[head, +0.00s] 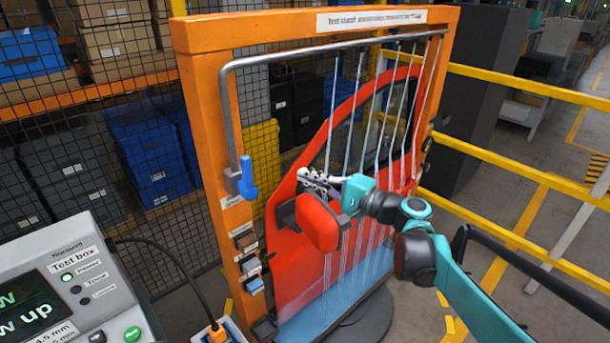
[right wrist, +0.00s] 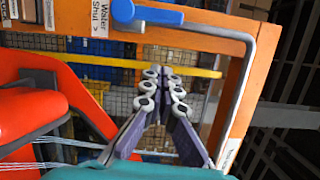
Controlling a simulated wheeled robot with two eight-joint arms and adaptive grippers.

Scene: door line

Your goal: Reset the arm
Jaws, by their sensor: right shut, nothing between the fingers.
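My right gripper (head: 312,178) is in front of the red car door (head: 288,250), near its mirror (head: 318,222). In the right wrist view my right gripper (right wrist: 161,72) has its fingers together with nothing between them. My teal right arm reaches in from the lower right. The blue valve handle (head: 247,178) hangs down on the grey pipe at the left, clear of the gripper. The handle also shows at the top of the right wrist view (right wrist: 150,14), by a water label. My left gripper is out of view.
The orange test stand (head: 207,150) frames the door. Thin water streams (head: 332,110) fall from the overhead pipe (head: 300,52). A test box (head: 100,290) with a screen and cable stands at lower left. Yellow rails (head: 510,80) run along the right; shelving with crates is behind mesh.

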